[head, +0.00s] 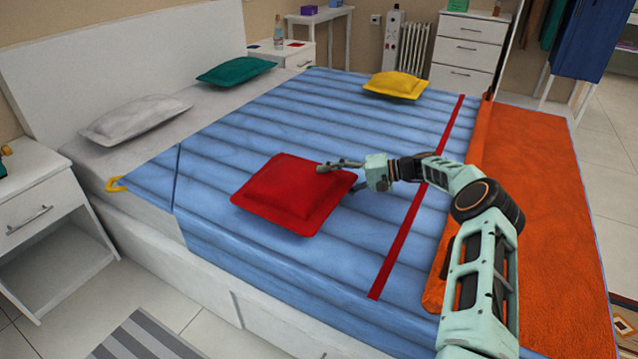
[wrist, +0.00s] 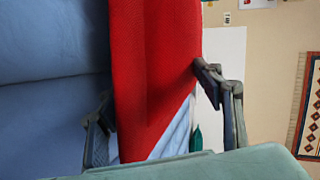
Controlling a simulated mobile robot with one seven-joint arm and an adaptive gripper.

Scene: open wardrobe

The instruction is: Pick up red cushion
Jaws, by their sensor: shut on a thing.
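The red cushion (head: 288,194) lies on the blue quilted bedspread (head: 330,117) in the middle of the bed. My gripper (head: 343,178) is at the cushion's right corner, with one finger over its top and the other lower, partly hidden by the cushion. In the wrist view the red cushion (wrist: 156,75) runs between the two fingers of my gripper (wrist: 150,105), which is shut on it. I cannot tell whether the cushion's near side is lifted; it appears to rest on or very close to the bedspread.
A yellow cushion (head: 396,85), a green cushion (head: 236,70) and a white cushion (head: 135,119) lie on the bed. An orange blanket (head: 535,200) covers the foot end. A white nightstand (head: 40,215) stands at the left. Bare bedspread surrounds the red cushion.

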